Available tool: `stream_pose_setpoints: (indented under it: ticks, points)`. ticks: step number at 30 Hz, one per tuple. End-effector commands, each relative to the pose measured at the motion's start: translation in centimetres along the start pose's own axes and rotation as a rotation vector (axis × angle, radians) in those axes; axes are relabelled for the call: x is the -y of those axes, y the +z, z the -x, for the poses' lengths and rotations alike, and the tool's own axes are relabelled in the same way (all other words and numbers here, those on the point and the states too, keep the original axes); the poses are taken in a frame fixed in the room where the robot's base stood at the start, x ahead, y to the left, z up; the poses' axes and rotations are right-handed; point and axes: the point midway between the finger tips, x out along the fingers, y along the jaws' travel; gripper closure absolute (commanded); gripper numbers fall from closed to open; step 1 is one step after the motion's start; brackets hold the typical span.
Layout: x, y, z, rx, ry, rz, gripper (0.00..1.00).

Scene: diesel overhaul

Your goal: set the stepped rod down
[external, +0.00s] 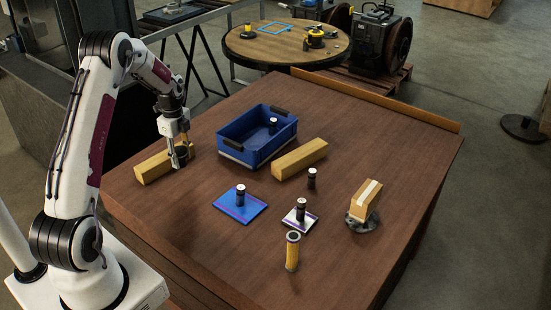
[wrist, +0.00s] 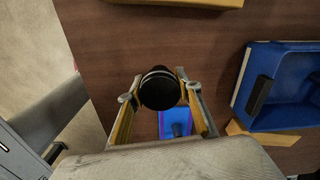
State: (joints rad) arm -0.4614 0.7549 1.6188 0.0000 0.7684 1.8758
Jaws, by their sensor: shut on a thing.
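My gripper (external: 180,160) is shut on a dark stepped rod (external: 182,153), held near the left wooden bar. In the wrist view the rod's round black end (wrist: 159,91) sits between the two fingers (wrist: 160,100). The gap between the rod's lower end and the table is hard to judge. Similar dark rods stand upright: one on the blue plate (external: 257,209), one on the white plate (external: 308,224), one in the blue bin (external: 233,152) and one (external: 311,178) on bare table.
The left wooden bar (external: 150,170) lies close to my gripper; another bar (external: 300,158) lies right of the bin. A yellow cylinder (external: 292,254) stands near the front. A taped block (external: 366,199) rests on a dark disc at right. The tabletop's back right is clear.

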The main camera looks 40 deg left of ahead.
Motion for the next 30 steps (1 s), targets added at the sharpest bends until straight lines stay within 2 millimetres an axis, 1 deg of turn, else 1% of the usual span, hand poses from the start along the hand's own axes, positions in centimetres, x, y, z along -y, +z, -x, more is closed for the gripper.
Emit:
stream_pose_setpoints:
  ticks: [9,13,17,26,30]
  points:
    - [0.0,0.0,-3.8,0.000,0.001,0.000,1.00]
    - [0.1,0.0,-4.9,0.000,-0.002,0.000,1.00]
    - [0.1,0.0,-5.4,0.001,-0.002,0.000,1.00]
    - [0.1,0.0,-5.4,0.001,-0.003,0.000,1.00]
    - [0.1,0.0,-5.9,0.001,-0.003,0.000,1.00]
